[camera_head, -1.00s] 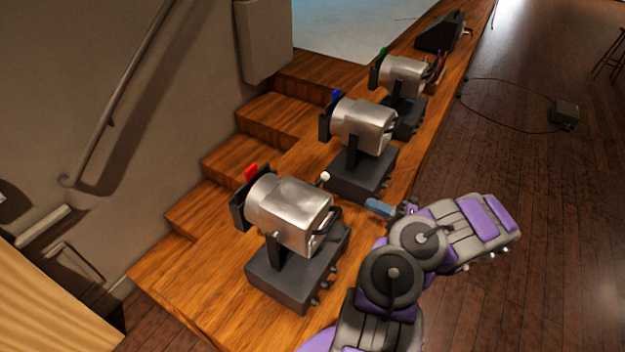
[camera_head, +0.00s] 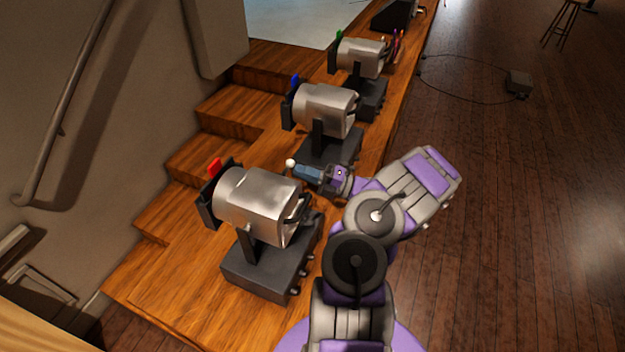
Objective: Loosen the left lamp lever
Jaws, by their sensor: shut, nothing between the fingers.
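The left lamp (camera_head: 258,205) is the nearest one, a silver can with a red tab (camera_head: 215,167) on a dark base box (camera_head: 268,262). A pale round knob (camera_head: 290,162), seemingly the end of its lever, shows just behind the can's upper edge. The rest of the lever is hidden behind the can. My gripper (camera_head: 300,170), with blue fingers, comes in from the right between the left lamp and the middle one. Its fingers are shut with nothing between them. The tips are right beside the knob; I cannot tell whether they touch it.
The middle lamp (camera_head: 325,110) with a blue tab (camera_head: 294,82) stands close beyond my gripper. A third lamp (camera_head: 360,57) with a green tab is farther back. Wooden steps (camera_head: 205,160) lie to the left. The dark plank floor (camera_head: 500,220) on the right is mostly clear.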

